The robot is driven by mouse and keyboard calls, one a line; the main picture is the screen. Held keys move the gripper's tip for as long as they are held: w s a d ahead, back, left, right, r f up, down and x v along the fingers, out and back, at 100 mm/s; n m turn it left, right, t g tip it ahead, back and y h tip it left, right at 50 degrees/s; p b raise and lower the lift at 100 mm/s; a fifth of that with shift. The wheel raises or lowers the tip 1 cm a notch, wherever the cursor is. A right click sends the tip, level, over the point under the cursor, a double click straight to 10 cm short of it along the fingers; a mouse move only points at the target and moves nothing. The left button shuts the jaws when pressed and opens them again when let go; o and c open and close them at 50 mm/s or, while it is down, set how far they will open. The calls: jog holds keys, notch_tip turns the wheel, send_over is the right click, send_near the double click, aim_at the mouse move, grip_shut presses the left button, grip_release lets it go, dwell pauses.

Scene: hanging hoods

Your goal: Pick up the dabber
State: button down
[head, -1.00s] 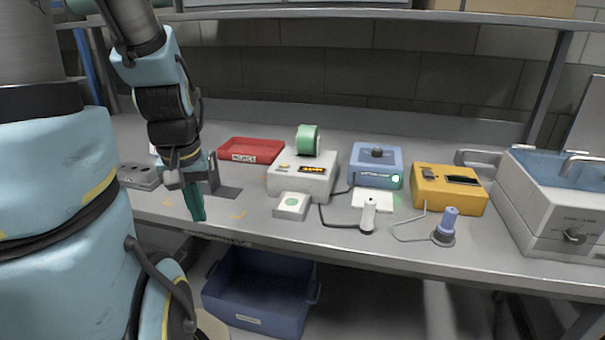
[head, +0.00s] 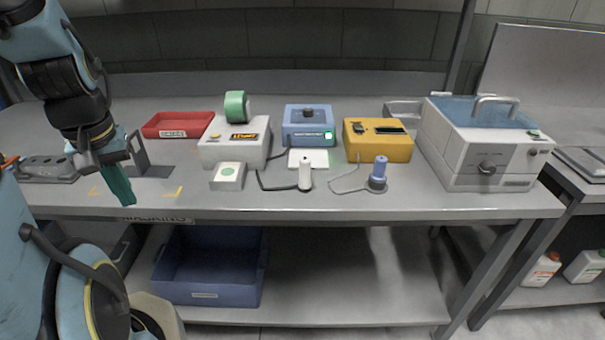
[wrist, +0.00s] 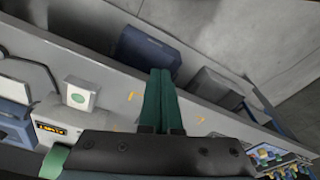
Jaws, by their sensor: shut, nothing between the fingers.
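Two upright hand tools stand on the bench, and I cannot tell for sure which is the dabber. One has a blue-violet handle on a dark round foot (head: 379,172), with a cable looping towards the yellow box (head: 377,142). The other is a white cylinder (head: 305,174) with a dark cable to the pale grey box (head: 232,144). My gripper (head: 128,199) has green fingers, shut and empty, pointing down near the bench's front edge, well left of both tools. The fingers also show in the wrist view (wrist: 160,75); neither tool is clearly visible there.
A blue box (head: 308,128), a white button box (head: 229,176) and a red tray (head: 178,125) stand on the bench. A large lidded bath (head: 480,150) is at the right. A blue bin (head: 210,268) sits below. The front strip of the bench is mostly clear.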

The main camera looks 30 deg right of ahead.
aim_at(305, 176)
dwell(0.3)
